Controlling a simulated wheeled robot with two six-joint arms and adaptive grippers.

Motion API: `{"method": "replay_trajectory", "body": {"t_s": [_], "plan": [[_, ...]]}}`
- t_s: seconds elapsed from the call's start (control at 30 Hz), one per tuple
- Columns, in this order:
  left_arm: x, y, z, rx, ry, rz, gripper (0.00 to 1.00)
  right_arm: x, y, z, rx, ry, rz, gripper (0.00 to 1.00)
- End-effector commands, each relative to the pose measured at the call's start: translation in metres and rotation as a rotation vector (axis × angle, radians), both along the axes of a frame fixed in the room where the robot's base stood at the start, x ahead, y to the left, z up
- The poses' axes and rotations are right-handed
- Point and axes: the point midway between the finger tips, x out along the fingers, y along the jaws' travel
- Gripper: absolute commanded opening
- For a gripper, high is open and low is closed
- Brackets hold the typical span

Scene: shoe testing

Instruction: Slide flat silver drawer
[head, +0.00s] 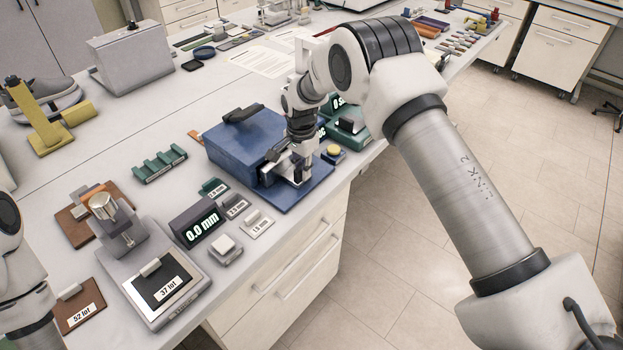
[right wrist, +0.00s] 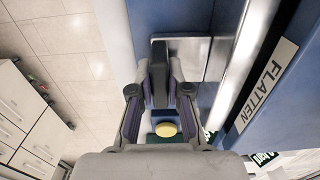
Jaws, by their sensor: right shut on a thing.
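The flat silver drawer (head: 275,172) is at the front of a blue box-shaped device (head: 246,138) on the table. It also shows in the right wrist view as a shiny metal plate (right wrist: 190,58), beside a label reading "FLATTEN". My right gripper (head: 300,172) is at the drawer's front, reaching down from above. In the right wrist view its fingers (right wrist: 159,80) are shut on a dark upright handle (right wrist: 159,55) at the plate's edge. How far the drawer is out is partly hidden by the gripper. My left arm shows at the left edge, its gripper out of view.
A yellow button (head: 334,150) sits right of the device, close to my right gripper. A "0.0 mm" display (head: 197,222), small labelled blocks and a green rack (head: 160,164) stand to the left. The table's front edge is close to the device, with open floor beyond.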

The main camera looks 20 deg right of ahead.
Motion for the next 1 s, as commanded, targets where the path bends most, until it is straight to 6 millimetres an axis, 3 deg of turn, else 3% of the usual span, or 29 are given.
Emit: {"method": "replay_trajectory", "body": {"t_s": [0.03,0.2,0.5,0.53,0.6,0.87,1.0], "plan": [[-0.001,0.000,-0.011,0.000,0.001,0.000,0.40,0.008,0.004,-0.012,-0.001,0.004,0.002,0.00],[-0.001,0.000,-0.017,0.000,0.003,-0.001,0.40,0.025,0.014,-0.008,0.001,0.007,0.000,0.00],[-0.001,0.000,-0.015,0.000,0.002,0.000,0.40,0.028,0.015,-0.004,0.001,0.003,-0.001,0.00],[-0.001,0.000,-0.015,0.000,0.002,0.000,0.40,0.028,0.015,-0.004,0.000,0.001,-0.001,0.20],[-0.001,0.000,-0.015,0.000,0.002,-0.001,0.40,0.028,0.015,-0.003,0.001,0.000,0.000,0.42],[-0.001,0.000,-0.015,0.000,0.002,-0.001,0.40,0.027,0.015,-0.004,0.000,0.006,0.000,0.42],[-0.001,0.000,-0.015,0.000,0.002,-0.001,0.40,0.027,0.015,0.005,0.000,0.006,0.000,0.42]]}}
